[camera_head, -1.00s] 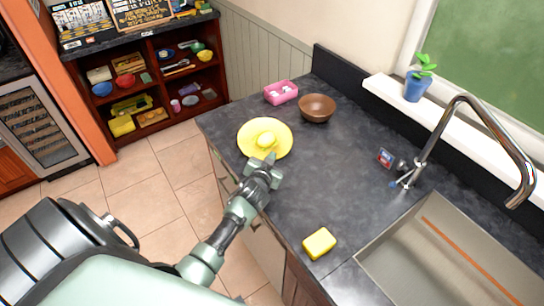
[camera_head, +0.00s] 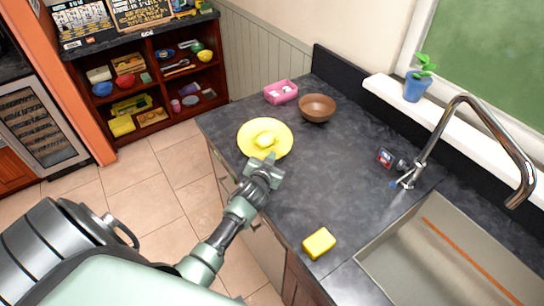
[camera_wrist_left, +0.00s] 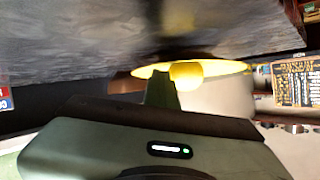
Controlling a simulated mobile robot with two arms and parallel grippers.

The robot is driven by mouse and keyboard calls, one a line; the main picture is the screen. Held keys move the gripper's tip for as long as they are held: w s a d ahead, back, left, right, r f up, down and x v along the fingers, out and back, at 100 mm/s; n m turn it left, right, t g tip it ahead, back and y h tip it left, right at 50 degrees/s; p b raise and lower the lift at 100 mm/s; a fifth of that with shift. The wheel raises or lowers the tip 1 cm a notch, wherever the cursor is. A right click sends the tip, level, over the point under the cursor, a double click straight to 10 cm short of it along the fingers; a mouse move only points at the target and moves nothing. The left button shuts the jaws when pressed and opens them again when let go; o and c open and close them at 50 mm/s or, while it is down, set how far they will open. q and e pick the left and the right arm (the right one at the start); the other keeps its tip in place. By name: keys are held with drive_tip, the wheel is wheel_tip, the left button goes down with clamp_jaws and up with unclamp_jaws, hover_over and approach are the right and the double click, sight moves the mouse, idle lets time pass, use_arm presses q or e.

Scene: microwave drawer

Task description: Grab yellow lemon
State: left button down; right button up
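The yellow lemon (camera_head: 265,139) lies on a round yellow plate (camera_head: 284,130) near the left edge of the dark counter. My left gripper (camera_head: 262,160) is at the near rim of the plate, just short of the lemon, with nothing seen in it. In the left wrist view the lemon (camera_wrist_left: 187,74) and the plate (camera_wrist_left: 232,68) lie just beyond a green finger (camera_wrist_left: 162,90). That finger partly covers the plate. Only one finger is clear there, so the gap between the fingers cannot be read. My right gripper is not in view.
A brown bowl (camera_head: 317,108) and a pink container (camera_head: 281,92) stand behind the plate. A yellow sponge-like block (camera_head: 319,243) lies nearer, beside the sink (camera_head: 440,260) and its tall faucet (camera_head: 500,130). The middle of the counter is clear.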

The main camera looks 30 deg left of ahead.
use_arm(q)
drive_tip(key=c, duration=0.8)
unclamp_jaws()
drive_tip(key=shift+c, duration=0.2)
